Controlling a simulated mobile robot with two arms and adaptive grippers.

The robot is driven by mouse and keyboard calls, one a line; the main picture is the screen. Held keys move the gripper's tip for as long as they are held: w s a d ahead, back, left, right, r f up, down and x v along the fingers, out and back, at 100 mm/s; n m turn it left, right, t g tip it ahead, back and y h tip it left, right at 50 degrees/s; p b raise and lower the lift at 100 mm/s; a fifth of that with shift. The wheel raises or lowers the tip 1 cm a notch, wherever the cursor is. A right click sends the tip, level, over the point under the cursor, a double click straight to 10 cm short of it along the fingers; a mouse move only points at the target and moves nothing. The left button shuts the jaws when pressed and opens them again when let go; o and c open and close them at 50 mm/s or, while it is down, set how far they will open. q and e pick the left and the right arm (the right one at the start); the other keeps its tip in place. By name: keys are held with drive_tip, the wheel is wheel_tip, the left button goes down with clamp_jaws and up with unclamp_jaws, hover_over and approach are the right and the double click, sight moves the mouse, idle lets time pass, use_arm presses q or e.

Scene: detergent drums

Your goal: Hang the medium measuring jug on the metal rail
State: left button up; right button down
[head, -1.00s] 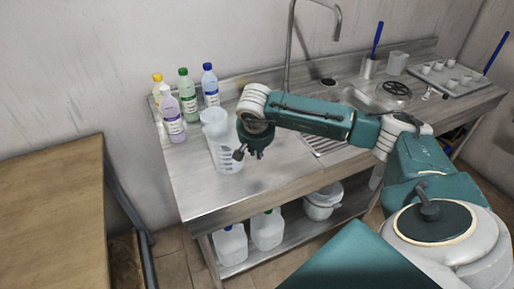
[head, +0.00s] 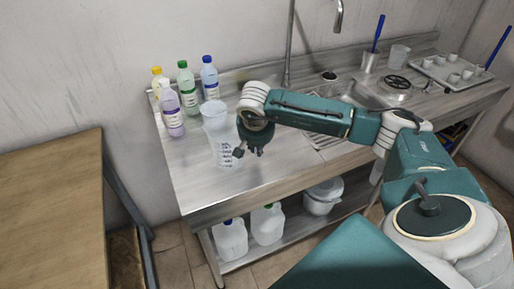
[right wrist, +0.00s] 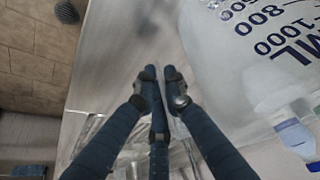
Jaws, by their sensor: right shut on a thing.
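A translucent measuring jug (head: 222,150) with dark markings is near the left end of the steel counter. Its large printed side (right wrist: 262,35) fills the right of the right wrist view. My right gripper (head: 248,152) is close against its right side. In the right wrist view its fingers (right wrist: 160,75) are drawn together, shut on the jug; the exact grip point is unclear. Another clear vessel or rim (head: 214,112) shows just behind the jug. I cannot make out the metal rail. My left gripper is not in view.
Several capped bottles (head: 188,88) stand behind the jug. A tap (head: 290,45), sink and small clear jug (head: 399,56) are farther right, near a tray of cups (head: 440,66). Canisters (head: 230,240) and a white pot (head: 322,196) are below. A wooden table (head: 50,205) stands left.

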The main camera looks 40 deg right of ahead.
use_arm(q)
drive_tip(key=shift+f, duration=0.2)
use_arm(e)
drive_tip(key=shift+f, duration=0.2)
drive_tip(key=c, duration=1.7)
unclamp_jaws()
drive_tip(key=shift+c, duration=0.2)
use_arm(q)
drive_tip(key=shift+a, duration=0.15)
use_arm(e)
drive_tip(key=v, duration=1.2)
